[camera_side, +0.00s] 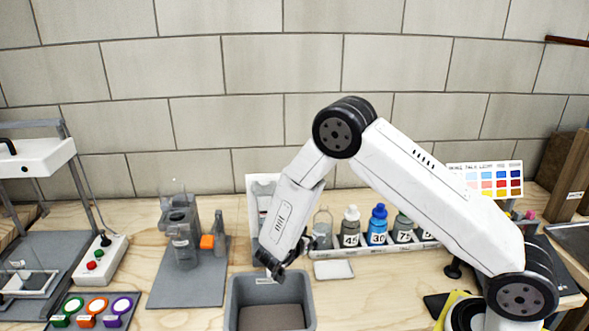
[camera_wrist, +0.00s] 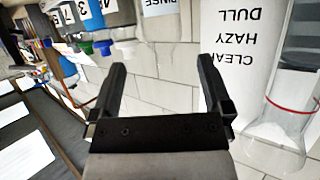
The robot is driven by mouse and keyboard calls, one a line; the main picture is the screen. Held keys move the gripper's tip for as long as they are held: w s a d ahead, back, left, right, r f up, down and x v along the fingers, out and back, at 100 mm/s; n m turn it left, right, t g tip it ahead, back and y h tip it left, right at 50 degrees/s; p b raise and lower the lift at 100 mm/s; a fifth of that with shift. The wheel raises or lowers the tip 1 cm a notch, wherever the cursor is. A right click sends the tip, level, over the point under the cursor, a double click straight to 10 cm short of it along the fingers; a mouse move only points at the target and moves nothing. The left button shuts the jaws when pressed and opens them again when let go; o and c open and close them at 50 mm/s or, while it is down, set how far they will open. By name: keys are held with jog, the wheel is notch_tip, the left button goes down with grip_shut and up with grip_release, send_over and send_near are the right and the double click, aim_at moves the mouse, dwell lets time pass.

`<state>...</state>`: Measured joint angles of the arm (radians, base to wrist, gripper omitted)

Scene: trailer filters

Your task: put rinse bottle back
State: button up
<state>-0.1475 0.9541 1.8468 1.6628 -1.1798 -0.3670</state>
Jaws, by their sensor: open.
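The rinse bottle (camera_side: 322,229) is clear and stands upright at the left end of the bottle row in the side view. Whether it sits in the rack or beside it cannot be told. Its white RINSE label (camera_wrist: 160,8) shows upside down at the top of the wrist view, beyond the fingertips. My gripper (camera_side: 270,265) is above the back of the grey bin, left of the bottle. In the wrist view my gripper (camera_wrist: 161,65) has its fingers wide apart with nothing between them. The white bottle rack (camera_side: 420,245) runs along the wall.
Numbered bottles (camera_side: 377,226) stand in the rack. A white dish (camera_side: 334,270) lies in front. A grey bin (camera_side: 232,300) is below my gripper. A white CLEAR/HAZY/DULL panel (camera_wrist: 238,50) stands close by, beside a clear vessel with a red ring (camera_wrist: 290,107). A grey stand (camera_side: 180,235) is to the left.

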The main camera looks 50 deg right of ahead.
jog(key=shift+a+r, duration=0.1)
jog(key=shift+a, duration=0.1)
dwell(0.5)
jog(key=w+a+r+n+t+y, duration=0.1)
jog(key=a+r+n+t+y, duration=0.5)
jog(key=a+r+n+y, duration=0.4)
jog(key=s+n+g+y, duration=0.3)
jog(key=s+n+g, duration=0.2)
jog(key=s, duration=1.2)
jog(key=shift+s+d+f+n+g, duration=0.15)
jog(key=shift+d+f+n+g, duration=0.15)
jog(key=shift+n+g, duration=0.15)
